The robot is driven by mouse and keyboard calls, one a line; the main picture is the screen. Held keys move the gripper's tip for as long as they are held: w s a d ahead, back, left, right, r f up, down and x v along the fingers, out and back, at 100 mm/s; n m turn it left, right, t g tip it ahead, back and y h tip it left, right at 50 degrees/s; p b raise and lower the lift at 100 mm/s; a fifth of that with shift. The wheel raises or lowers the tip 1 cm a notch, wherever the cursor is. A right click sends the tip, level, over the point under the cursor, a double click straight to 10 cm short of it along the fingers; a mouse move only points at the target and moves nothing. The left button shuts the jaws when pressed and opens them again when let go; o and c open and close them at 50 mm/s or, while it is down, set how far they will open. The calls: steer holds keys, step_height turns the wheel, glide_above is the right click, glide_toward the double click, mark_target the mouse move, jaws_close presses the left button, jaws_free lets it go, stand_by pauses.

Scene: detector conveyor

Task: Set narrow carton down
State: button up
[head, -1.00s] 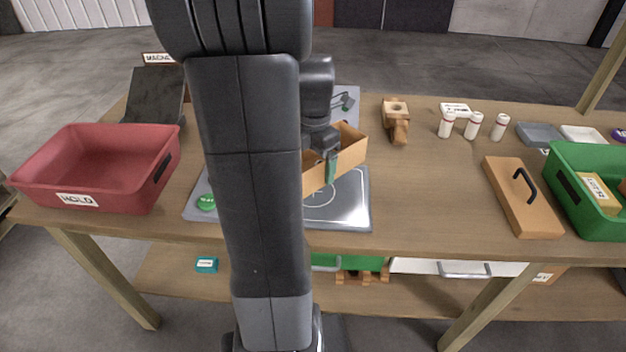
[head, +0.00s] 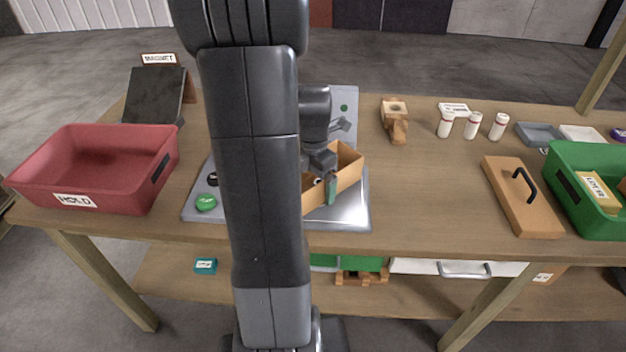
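The narrow carton (head: 347,178), a tan open-topped box, is in the middle of the head view, over the grey metal plate (head: 352,214) of the table station. Its left part is hidden behind my arm. My gripper (head: 326,184) is at the carton's near side wall, with one green-tipped finger outside that wall. The gripper appears shut on the wall; the other finger is mostly hidden. I cannot tell whether the carton's bottom touches the plate.
A red HOLD bin (head: 92,170) stands at the left, before a dark MAGNET panel (head: 155,95). A green button (head: 205,203) is on the station's left. Right of the station are a wooden block (head: 396,112), white bottles (head: 472,126), a handled board (head: 522,197) and a green bin (head: 590,160).

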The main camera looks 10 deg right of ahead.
steer(key=shift+r, duration=0.1)
step_height(320, 180, up, 12)
steer(key=p, duration=0.1)
stand_by(0.4)
steer(key=shift+r, duration=0.1)
steer(key=shift+c, duration=0.4)
stand_by(1.6)
